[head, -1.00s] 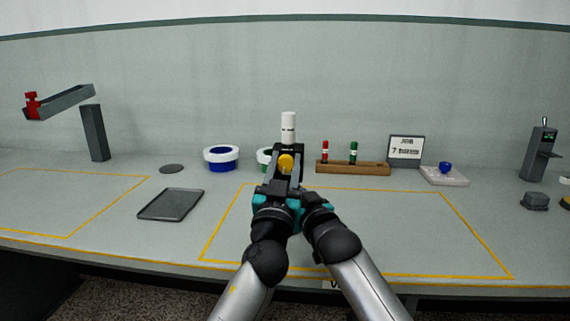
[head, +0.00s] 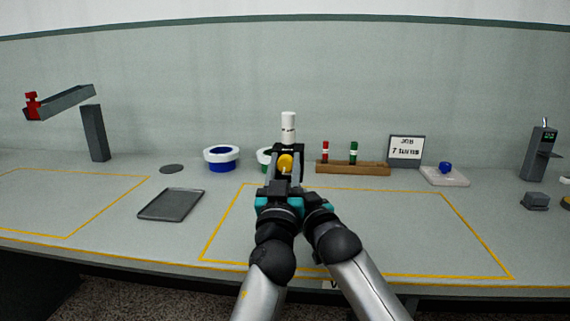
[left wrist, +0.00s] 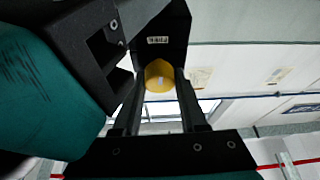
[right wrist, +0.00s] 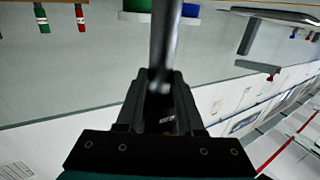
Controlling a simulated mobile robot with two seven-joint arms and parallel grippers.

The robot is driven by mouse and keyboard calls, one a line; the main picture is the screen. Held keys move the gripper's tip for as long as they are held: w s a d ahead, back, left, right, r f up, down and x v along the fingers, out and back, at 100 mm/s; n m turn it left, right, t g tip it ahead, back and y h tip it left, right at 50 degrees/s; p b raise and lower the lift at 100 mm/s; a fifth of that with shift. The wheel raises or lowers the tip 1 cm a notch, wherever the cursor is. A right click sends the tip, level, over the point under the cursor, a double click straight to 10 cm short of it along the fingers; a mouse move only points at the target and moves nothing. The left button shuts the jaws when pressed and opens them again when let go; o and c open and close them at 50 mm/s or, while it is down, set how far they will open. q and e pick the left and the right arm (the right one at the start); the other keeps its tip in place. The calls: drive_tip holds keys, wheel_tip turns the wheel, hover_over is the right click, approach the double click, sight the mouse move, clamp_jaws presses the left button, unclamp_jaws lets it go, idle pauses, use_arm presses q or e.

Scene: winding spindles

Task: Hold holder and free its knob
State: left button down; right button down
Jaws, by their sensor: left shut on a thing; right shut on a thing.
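The dark holder (head: 299,151) is upright in the air above the bench, with a white cylinder (head: 288,127) at its top and a yellow knob (head: 285,162) on its near side. My left gripper (head: 283,176) is shut on the yellow knob, which shows between its fingers in the left wrist view (left wrist: 160,76). My right gripper (right wrist: 160,82) is shut on the holder; a grey bar (right wrist: 166,35) rises from between its fingers in the right wrist view. In the head view, my left gripper mostly hides the right one and the holder's lower part.
Behind stand a blue-and-white tub (head: 221,159), a partly hidden green-and-white tub (head: 263,156), and a wooden rack (head: 352,168) with red and green spools. A grey tray (head: 171,204) lies left. A job card (head: 405,149) stands right. The yellow-outlined bench area is clear.

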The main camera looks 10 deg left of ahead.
sight(285, 157)
drive_tip(key=shift+f, duration=0.5)
use_arm(q)
drive_tip(key=shift+c, duration=2.2)
unclamp_jaws()
wheel_tip(285, 157, up, 10)
use_arm(e)
drive_tip(key=c, duration=0.9)
unclamp_jaws()
drive_tip(key=o, duration=0.5)
drive_tip(key=shift+r, duration=0.2)
drive_tip(key=shift+c, duration=0.2)
drive_tip(key=shift+r, duration=0.1)
drive_tip(key=shift+s, duration=0.1)
